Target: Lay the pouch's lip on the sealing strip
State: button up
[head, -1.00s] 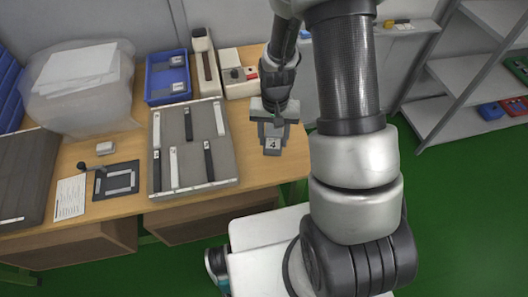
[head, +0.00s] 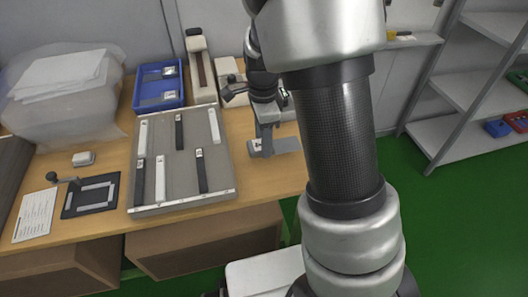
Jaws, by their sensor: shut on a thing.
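My gripper (head: 264,128) is shut and points down over the right part of the table, partly behind my own arm. A grey flat piece (head: 288,146), which looks like the pouch, shows at its fingertips, with a small pale label at its left. I cannot make out its lip or whether it touches the table. A long cream device with a dark strip (head: 201,69) along its top, probably the sealing strip, stands at the back, left of the gripper and apart from it.
A blue bin (head: 138,98) with grey labelled pieces stands left of the cream device. A grey board (head: 222,180) with black and white strips lies in front. A cream box (head: 227,68) stands behind the gripper. A translucent bag (head: 30,130) fills the back left.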

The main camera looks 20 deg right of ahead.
jog(key=shift+f+b, duration=0.5)
jog(key=shift+f, duration=1.35)
jog(key=shift+f, duration=0.2)
jog(key=o, duration=1)
jog(key=shift+o, duration=0.2)
jog(key=shift+r, duration=0.1)
